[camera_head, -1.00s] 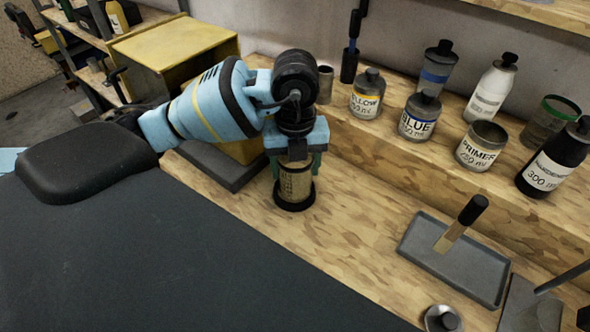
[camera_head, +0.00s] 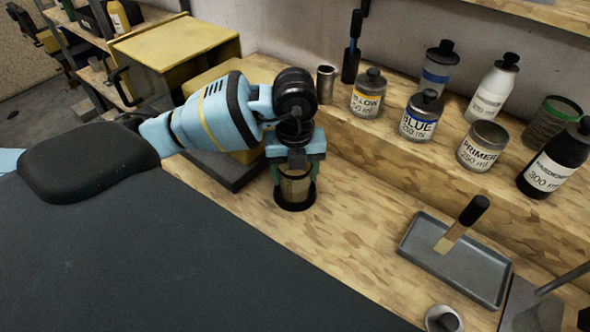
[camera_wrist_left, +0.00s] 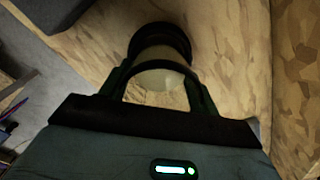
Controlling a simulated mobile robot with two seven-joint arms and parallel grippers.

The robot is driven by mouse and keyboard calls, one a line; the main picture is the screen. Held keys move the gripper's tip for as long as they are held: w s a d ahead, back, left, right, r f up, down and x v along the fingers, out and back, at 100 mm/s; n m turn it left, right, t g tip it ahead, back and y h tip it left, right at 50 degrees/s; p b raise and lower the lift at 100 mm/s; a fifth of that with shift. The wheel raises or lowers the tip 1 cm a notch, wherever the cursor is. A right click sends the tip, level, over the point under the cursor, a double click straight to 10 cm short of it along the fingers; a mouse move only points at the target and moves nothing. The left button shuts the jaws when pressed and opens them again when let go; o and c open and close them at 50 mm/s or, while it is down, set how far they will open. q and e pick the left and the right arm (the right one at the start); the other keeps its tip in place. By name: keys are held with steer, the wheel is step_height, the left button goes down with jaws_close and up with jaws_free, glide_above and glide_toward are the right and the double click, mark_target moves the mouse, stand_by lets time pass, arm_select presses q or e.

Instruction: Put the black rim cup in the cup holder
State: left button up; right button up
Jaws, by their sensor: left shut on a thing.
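My left gripper (camera_head: 295,170) points down over the wooden bench and is shut on a pale, tan-looking cup (camera_head: 295,188). The cup stands about upright, with its upper part hidden by the gripper. A black ring-shaped piece (camera_head: 295,205) surrounds its lower end at the bench top. I cannot tell whether this is the cup holder or the cup's own black rim. In the left wrist view the fingers (camera_wrist_left: 160,90) flank the pale cup (camera_wrist_left: 162,77), with the black ring (camera_wrist_left: 160,38) beyond it. My right gripper is not in view.
A grey tray (camera_head: 455,262) with a brush (camera_head: 463,224) lies to the right. Paint bottles and cans, such as the primer can (camera_head: 483,147), stand on the raised shelf behind. A yellow cabinet (camera_head: 175,50) is at the back left. Bench between gripper and tray is clear.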

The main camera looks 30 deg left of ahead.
arm_select(q)
steer(key=o, duration=1.1)
steer(key=shift+r, duration=0.1)
steer(key=shift+r+p, duration=0.7)
steer(key=shift+r, duration=5.35)
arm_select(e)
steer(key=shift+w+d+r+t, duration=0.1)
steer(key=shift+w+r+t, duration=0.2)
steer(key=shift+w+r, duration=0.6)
